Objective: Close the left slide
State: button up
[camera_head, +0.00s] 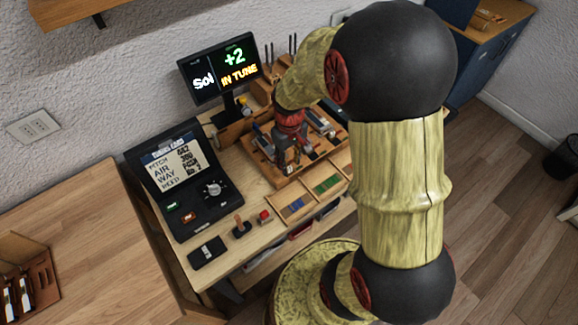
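A wooden fixture (262,163) sits on the workbench, with grey-blue metal pieces on it. The left piece (263,138), which looks like the left slide, lies just left of my gripper. Another grey-blue piece (320,122) lies on the right side. My gripper (290,163) points down over the middle of the fixture, close to the left piece. My wrist and gripper hide the fixture's centre. The fingers are small and dark here, so I cannot tell whether they are open or touch anything. Whether the left slide is open or closed is unclear.
A monitor (220,72) reading "+2 IN TUNE" stands behind the fixture. A black tester case (185,185) with a lit screen stands at the left. Small trays (297,206) of coloured parts line the front. Upright tools (280,55) stand behind, near my arm.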

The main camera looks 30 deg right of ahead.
jog(key=shift+f, duration=1.05)
jog(key=shift+c, duration=1.2)
grip_shut()
